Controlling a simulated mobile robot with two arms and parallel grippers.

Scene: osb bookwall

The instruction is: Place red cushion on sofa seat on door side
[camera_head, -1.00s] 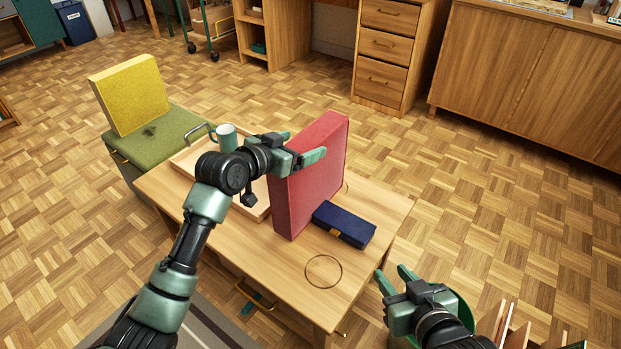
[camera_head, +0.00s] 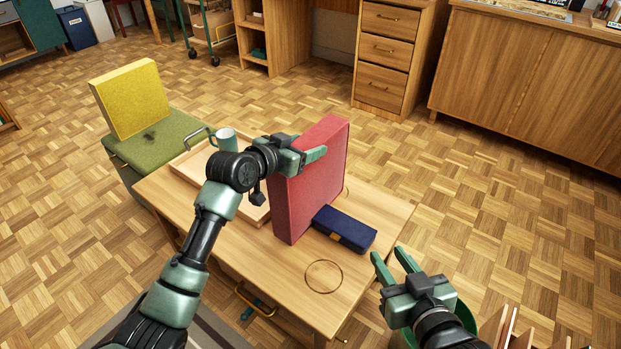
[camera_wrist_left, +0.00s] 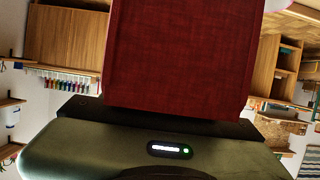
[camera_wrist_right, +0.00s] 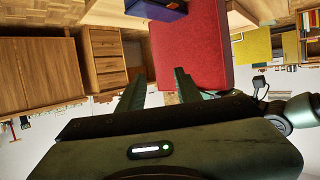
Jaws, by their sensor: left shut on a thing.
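The red cushion (camera_head: 310,185) stands upright on its edge on the small wooden table (camera_head: 265,275). My left gripper (camera_head: 312,157) is shut on the upper part of the cushion. The cushion fills the upper middle of the left wrist view (camera_wrist_left: 178,60), and it also shows in the right wrist view (camera_wrist_right: 190,45). My right gripper (camera_head: 391,264) is open and empty, off the table's right front side. In the right wrist view its two fingers (camera_wrist_right: 160,88) are apart with nothing between them.
A dark blue case (camera_head: 344,229) lies against the cushion's right side. A wooden tray (camera_head: 187,168) with a mug (camera_head: 226,139) is on the table's left. A green seat (camera_head: 160,145) holds a yellow cushion (camera_head: 131,97). Drawers (camera_head: 383,55) and a cabinet (camera_head: 530,80) stand behind open floor.

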